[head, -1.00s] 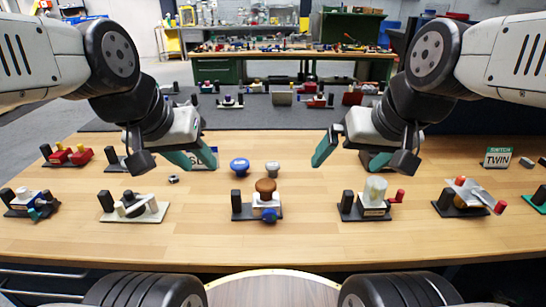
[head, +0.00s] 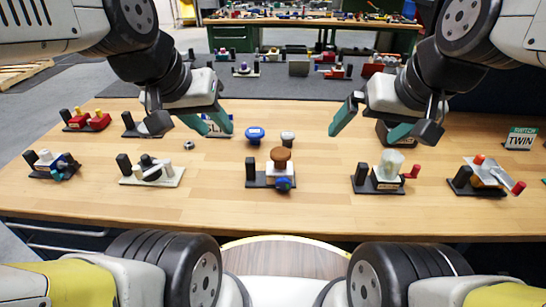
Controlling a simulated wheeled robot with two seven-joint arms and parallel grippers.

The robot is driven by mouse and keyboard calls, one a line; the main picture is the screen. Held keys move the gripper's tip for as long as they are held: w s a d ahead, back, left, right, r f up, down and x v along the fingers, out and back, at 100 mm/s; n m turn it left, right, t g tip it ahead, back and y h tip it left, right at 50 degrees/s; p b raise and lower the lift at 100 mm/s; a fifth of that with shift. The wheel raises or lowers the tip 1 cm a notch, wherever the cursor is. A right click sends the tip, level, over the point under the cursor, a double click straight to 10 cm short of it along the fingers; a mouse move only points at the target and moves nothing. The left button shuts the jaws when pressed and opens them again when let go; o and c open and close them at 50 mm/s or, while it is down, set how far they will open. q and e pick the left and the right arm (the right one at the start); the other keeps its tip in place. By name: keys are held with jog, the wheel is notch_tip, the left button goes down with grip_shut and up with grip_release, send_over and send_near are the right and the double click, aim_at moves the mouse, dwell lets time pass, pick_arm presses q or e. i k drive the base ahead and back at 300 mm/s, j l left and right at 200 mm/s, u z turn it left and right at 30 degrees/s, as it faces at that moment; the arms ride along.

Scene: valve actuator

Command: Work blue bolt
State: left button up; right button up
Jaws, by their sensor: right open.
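A blue round bolt-like part (head: 284,184) sits low on the front of the middle fixture, whose white block (head: 276,170) has a brown knob (head: 281,154) on top and a black post beside it. A separate blue mushroom-shaped knob (head: 256,134) stands behind that fixture. My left gripper (head: 212,122) hangs with teal fingers apart and empty, behind and left of the middle fixture. My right gripper (head: 370,124) is open and empty, behind and right of it. Neither gripper touches a fixture, as far as I can see.
A wooden table (head: 230,213) carries several small fixtures: one with a pale plate (head: 151,174) to the left, one with a translucent cap (head: 391,162) and a red-handled one (head: 492,174) to the right. A white-topped knob (head: 287,138) stands near the blue mushroom knob. The front strip is clear.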

aim_at(282, 183)
jog(key=l+u, duration=0.1)
jog(key=u, duration=0.65)
jog(key=k+l+u, duration=0.1)
jog(key=l+u, duration=0.2)
jog(key=k+l+u, duration=0.2)
jog(key=l+u, duration=0.15)
jog(key=k+l+u, duration=0.4)
jog(key=k+l, duration=0.25)
jog(key=l, duration=0.15)
jog(key=k+l+u, duration=0.1)
jog(key=k+l, duration=0.25)
jog(key=l, duration=0.1)
